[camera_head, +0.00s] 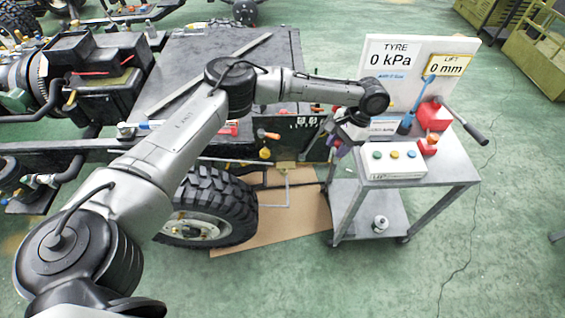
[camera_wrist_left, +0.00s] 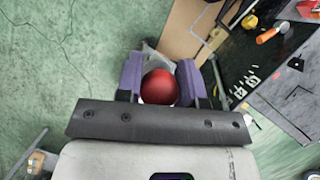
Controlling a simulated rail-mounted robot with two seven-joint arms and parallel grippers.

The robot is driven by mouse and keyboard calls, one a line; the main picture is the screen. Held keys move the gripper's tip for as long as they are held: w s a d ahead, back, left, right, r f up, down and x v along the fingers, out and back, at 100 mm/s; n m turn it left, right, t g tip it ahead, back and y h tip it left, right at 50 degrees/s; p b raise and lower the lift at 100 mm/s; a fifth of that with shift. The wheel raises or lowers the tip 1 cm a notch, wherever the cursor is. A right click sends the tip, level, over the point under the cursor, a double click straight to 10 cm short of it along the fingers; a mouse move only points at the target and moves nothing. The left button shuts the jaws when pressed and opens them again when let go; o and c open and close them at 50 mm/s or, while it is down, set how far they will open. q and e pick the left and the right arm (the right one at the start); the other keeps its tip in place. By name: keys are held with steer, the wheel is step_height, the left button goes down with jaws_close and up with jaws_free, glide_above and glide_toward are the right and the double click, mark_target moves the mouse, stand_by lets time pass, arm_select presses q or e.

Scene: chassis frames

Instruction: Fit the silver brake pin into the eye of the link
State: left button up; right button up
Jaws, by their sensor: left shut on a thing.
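My left gripper (camera_head: 337,148) is at the left edge of the trolley, beside the dark chassis block. In the left wrist view its two purple fingers (camera_wrist_left: 160,76) are shut on a red ball-shaped thing (camera_wrist_left: 160,88). Whether this red ball is part of the silver brake pin, I cannot tell; no silver shaft shows. The link and its eye cannot be made out for certain. An orange-handled part (camera_head: 265,153) hangs on the chassis side, left of the gripper; an orange handle also shows in the left wrist view (camera_wrist_left: 272,33). My right gripper is not in view.
The grey trolley (camera_head: 455,168) carries a button box (camera_head: 395,175), a TYRE and LIFT board (camera_head: 408,60) and a red pump (camera_head: 433,115) with a lever. A tyre (camera_head: 215,205) stands by a brown floor sheet (camera_head: 300,222).

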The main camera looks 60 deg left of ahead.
arm_select(q)
steer(key=a+f+m+b, duration=0.1)
steer(key=a+f+b, duration=2.7)
steer(key=f+b, duration=0.3)
steer(key=shift+s+a+f+m+y, duration=0.15)
steer(key=shift+s+f+m+y, duration=0.15)
steer(key=shift+f+m+y, duration=0.15)
step_height(320, 180, down, 6)
steer(key=b, duration=0.4)
steer(key=shift+r, duration=0.15)
